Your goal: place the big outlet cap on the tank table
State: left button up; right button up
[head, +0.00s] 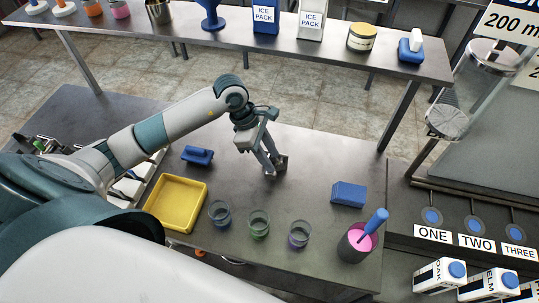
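My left gripper (275,167) hangs over the middle of the nearer dark table (310,160), well left of the cylinder. Its fingertips look close together, with no object clearly between them. My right gripper is out of view.
On the nearer table are a yellow tray (174,203), a blue-handled tool (197,155), several small glasses (259,222), a blue block (349,194) and a dark cup (355,245) of pink stuff. A raised shelf (330,50) runs behind. Labelled cartons (438,276) stand lower right.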

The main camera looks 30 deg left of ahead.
pick_arm(q)
jog(key=shift+a+r+b, duration=0.25)
jog(key=shift+r+b, duration=0.2)
jog(key=shift+r, duration=0.1)
jog(key=b+v, duration=0.4)
jog(key=v, duration=0.7)
jog(key=shift+d, duration=0.1)
